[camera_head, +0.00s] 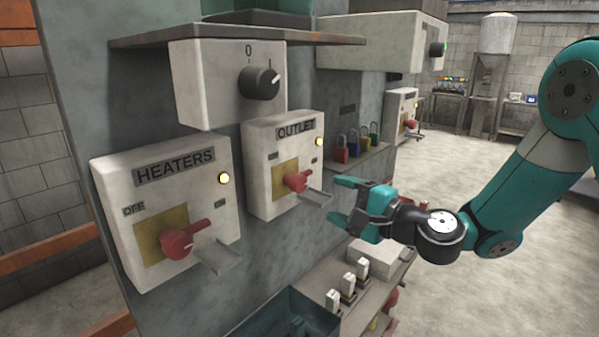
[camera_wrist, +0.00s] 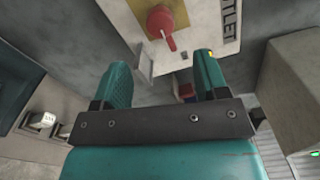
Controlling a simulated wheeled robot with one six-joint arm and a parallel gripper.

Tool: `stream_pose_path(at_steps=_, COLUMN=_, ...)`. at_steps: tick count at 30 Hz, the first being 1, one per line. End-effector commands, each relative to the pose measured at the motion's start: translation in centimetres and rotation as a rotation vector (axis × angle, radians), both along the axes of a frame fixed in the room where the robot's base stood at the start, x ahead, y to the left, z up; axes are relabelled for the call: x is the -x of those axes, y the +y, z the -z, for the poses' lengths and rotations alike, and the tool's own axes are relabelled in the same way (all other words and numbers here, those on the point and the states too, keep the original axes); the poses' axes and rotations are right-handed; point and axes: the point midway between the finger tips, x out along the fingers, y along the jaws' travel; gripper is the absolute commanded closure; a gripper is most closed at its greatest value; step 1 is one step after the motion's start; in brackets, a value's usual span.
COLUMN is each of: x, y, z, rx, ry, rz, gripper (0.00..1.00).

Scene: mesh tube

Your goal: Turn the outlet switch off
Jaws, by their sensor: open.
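The outlet box (camera_head: 259,207) is a pale box on the grey panel, labelled OUTLET, with a lit yellow lamp (camera_head: 319,142). Its red rotary switch (camera_head: 296,181) sits on a yellow plate, with the handle pointing right, toward the lamp side. A metal hasp tab (camera_head: 313,197) sticks out below it. My gripper (camera_head: 336,200) is open and empty, to the right of the switch and apart from it. In the wrist view the red switch (camera_wrist: 161,22) shows at the top, ahead of and between the two teal fingers (camera_wrist: 162,75).
The heaters box (camera_head: 165,205) with its own red switch (camera_head: 184,240) is at left. A black-knob box (camera_head: 222,88) is above. Several padlocks (camera_head: 357,142) stand on a shelf to the right. A teal bin (camera_head: 282,322) and a ledge with tagged items (camera_head: 348,284) lie below.

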Motion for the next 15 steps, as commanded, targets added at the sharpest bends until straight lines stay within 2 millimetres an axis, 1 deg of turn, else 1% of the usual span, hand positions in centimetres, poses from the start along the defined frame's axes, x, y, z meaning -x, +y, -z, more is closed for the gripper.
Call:
stream_pose_path(at_steps=1, x=-0.7, y=1.1, z=-0.7, rx=0.000, ry=-0.001, rz=-0.005, gripper=0.33)
stream_pose_path(at_steps=6, x=-3.0, y=4.2, z=-0.7, rx=0.001, ry=-0.003, rz=-0.005, gripper=0.33)
stream_pose_path(at_steps=12, x=-5.3, y=7.0, z=-0.5, rx=0.003, ry=-0.002, rz=-0.004, gripper=0.33)
stream_pose_path(at_steps=15, x=-6.0, y=7.9, z=-0.3, rx=0.003, ry=-0.002, rz=-0.003, gripper=0.33)
